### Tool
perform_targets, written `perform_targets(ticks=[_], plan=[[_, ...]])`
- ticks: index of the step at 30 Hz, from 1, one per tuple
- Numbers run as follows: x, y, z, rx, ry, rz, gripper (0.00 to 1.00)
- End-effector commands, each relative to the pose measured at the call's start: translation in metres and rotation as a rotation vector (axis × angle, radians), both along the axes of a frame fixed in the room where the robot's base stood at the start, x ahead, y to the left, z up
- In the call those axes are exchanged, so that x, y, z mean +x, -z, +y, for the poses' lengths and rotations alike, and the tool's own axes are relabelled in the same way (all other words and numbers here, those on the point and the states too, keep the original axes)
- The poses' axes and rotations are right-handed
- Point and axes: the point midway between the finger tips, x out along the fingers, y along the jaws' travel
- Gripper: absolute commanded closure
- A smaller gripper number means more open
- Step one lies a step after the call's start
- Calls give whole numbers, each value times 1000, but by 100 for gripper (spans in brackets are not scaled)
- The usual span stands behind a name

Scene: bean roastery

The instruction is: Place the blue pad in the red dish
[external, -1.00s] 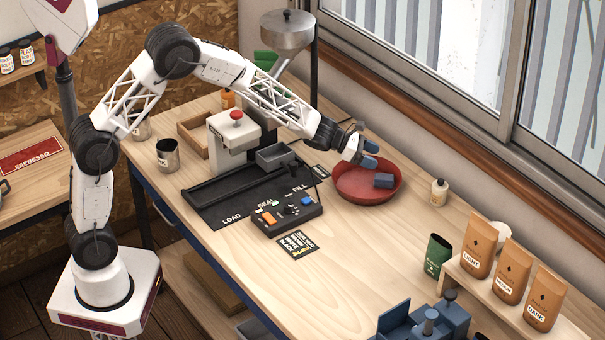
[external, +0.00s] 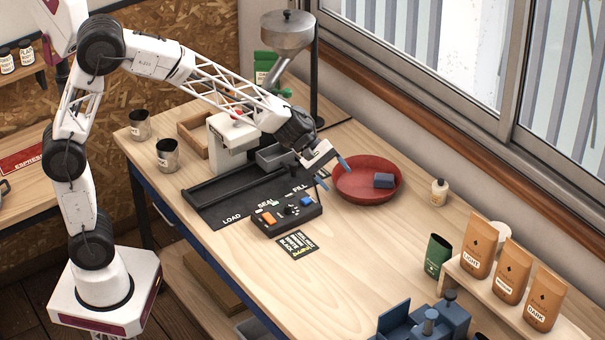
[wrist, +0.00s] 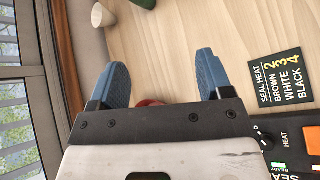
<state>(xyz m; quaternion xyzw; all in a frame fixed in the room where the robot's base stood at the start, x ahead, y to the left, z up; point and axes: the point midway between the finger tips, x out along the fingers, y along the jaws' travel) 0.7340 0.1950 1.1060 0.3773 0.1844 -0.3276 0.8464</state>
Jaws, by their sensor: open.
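The blue pad (external: 383,180) is a small dark blue block lying inside the red dish (external: 352,191), toward its right side. My gripper (external: 332,174) is to the left of the pad, apart from it, above the gap between the dish's left rim and the control box. Its two blue fingers are spread with nothing between them. In the wrist view my gripper (wrist: 160,66) also shows open and empty. Only a sliver of the red dish (wrist: 151,102) shows there, behind the gripper body, and the pad is hidden.
The control box (external: 287,212) with buttons sits left of the dish, beside a black tray (external: 215,205). A small white bottle (external: 439,192) stands right of the dish by the window. Coffee bags (external: 480,248) and a blue fixture (external: 425,322) stand at lower right. The middle table is clear.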

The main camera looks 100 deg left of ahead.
Motion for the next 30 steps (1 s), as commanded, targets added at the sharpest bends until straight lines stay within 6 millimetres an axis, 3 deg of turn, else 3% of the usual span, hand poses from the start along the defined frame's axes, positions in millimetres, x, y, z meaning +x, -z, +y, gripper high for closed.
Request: perform_targets(ticks=[1,6,15,22,30], plan=[[-13,-16,-19,50,62,-13,27],[-61,-34,-75,218,278,-25,27],[-158,-49,-150,508,658,-44,27],[-235,-52,-186,733,943,-63,27],[-325,-47,-205,999,1265,-78,27]])
